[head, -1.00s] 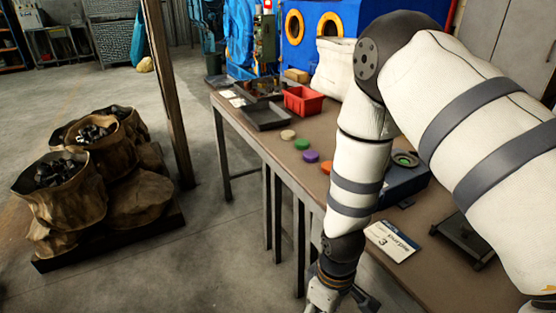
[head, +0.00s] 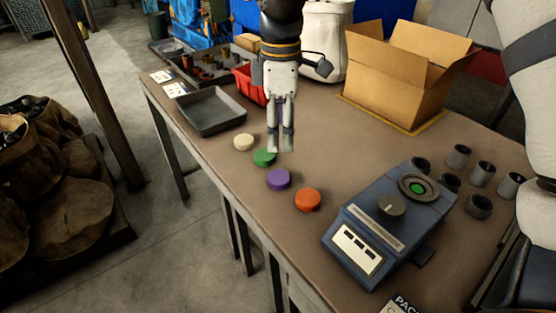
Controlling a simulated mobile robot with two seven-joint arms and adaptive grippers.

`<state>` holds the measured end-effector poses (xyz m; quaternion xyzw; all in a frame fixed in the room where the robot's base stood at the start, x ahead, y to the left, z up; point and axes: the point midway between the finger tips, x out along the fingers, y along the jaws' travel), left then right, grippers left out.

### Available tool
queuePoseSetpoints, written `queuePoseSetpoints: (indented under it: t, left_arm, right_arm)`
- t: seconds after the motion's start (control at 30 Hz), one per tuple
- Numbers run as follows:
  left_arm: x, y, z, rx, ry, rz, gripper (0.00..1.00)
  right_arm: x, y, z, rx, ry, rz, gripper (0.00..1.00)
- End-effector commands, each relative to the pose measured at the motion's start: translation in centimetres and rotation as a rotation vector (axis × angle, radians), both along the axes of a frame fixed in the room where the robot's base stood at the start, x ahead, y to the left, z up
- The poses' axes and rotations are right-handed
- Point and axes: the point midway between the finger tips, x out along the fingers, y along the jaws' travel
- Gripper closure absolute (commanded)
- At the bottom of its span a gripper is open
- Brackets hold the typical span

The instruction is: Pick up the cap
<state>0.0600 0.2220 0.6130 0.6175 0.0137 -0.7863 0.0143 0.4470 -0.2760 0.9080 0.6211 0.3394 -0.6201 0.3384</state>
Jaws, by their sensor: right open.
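Several round caps lie in a row on the table: a beige cap (head: 244,143), a green cap (head: 263,158), a purple cap (head: 278,180) and an orange-red cap (head: 308,200). My right gripper (head: 281,148) hangs down from the top of the view, fingers pointing down, open and empty. Its fingertips appear just beside and partly in front of the green cap's right edge. I cannot tell their exact height or whether they touch it. The task does not say which cap. My left gripper is not in view.
A blue machine (head: 385,226) with a green-centred round seat and several grey cups (head: 482,173) stand at the right. An open cardboard box (head: 398,85), a grey tray (head: 211,112) and a red bin (head: 246,88) are behind. The table's front edge runs close to the caps.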

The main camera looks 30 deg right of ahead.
Motion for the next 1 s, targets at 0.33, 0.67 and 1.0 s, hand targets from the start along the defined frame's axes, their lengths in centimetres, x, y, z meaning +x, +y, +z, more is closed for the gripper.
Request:
queuePoseSetpoints:
  t: [0.33, 0.67, 1.0]
  left_arm:
    - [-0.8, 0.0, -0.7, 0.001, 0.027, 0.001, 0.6]
    - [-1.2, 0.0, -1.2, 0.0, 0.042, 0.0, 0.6]
    - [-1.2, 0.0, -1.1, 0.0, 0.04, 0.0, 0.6]
  right_arm:
    - [-0.1, 0.0, -6.7, 0.0, 0.007, -0.001, 0.34]
    - [-0.1, -0.2, -11.8, 0.0, 0.005, 0.0, 0.34]
    - [-0.1, -0.2, -11.8, 0.0, 0.001, 0.0, 0.63]
